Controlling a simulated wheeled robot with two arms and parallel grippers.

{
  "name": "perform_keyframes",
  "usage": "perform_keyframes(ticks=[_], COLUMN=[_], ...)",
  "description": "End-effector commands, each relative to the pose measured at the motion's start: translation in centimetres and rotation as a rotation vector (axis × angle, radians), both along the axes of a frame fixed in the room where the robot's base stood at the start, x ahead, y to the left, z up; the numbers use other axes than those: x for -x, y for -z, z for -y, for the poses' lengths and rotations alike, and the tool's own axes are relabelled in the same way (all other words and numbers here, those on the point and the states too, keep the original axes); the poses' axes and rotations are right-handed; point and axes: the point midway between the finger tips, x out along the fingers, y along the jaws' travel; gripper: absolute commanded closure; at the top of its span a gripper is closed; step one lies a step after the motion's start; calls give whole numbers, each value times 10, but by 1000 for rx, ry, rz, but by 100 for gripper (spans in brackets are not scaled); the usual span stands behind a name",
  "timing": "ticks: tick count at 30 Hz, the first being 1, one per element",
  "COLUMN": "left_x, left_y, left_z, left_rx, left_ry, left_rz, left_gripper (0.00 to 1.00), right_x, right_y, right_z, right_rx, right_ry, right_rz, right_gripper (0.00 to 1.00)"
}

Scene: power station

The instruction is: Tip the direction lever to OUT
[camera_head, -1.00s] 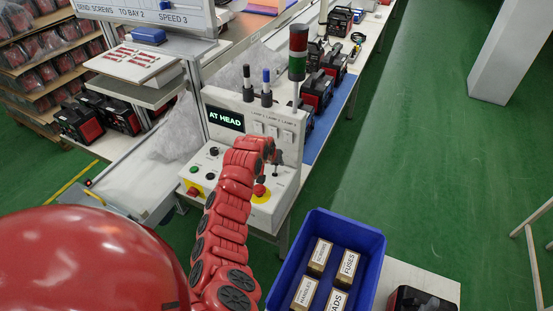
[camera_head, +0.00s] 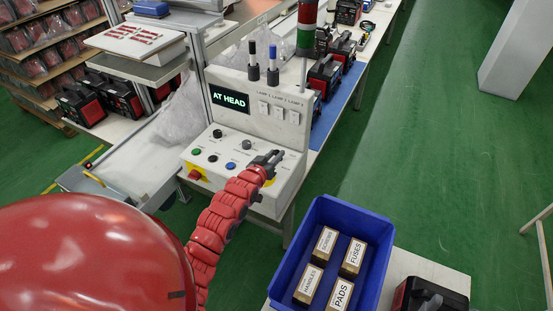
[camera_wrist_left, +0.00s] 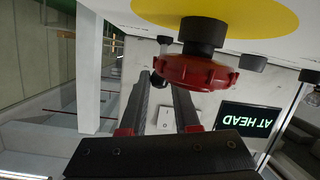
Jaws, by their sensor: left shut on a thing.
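The white control console (camera_head: 225,160) stands at the middle, its display reading AT HEAD. My left gripper (camera_head: 273,158) is over the right part of its sloped panel, with its fingers pointing away to the upper right. In the left wrist view the two dark fingers (camera_wrist_left: 161,85) are closed around a small dark knob, which I take to be the direction lever (camera_wrist_left: 157,78). The fingers hide most of the lever, so its tilt and markings cannot be read. A red mushroom button (camera_wrist_left: 195,72) on a yellow disc (camera_wrist_left: 225,12) is close beside the fingers. My right gripper is not in view.
Lamp switches (camera_head: 278,112) and a signal tower (camera_head: 306,30) stand behind. A blue bin (camera_head: 315,215) with labelled boxes is at the lower right.

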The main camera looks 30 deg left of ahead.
Motion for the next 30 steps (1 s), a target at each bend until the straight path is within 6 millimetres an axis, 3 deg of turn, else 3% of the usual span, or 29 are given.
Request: perform_keyframes(ticks=[1, 6, 22, 23, 27, 30], left_x=[1, 3, 4, 4, 4, 4], left_y=[6, 4, 2, 2, 3, 3], left_z=[-1, 0, 0, 0, 0, 0], left_rx=[-2, -6, -7, -7, -7, -7], left_ry=[-1, -1, 0, 0, 0, 0], left_rz=[21, 71, 95, 94, 93, 93], left_gripper=[100, 100, 100, 68, 43, 40], right_x=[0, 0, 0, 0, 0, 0], right_y=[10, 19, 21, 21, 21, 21], right_z=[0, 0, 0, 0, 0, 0], right_rx=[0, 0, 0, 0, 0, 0], right_ry=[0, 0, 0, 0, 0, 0], right_rz=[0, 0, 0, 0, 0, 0], right_gripper=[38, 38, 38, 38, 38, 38])
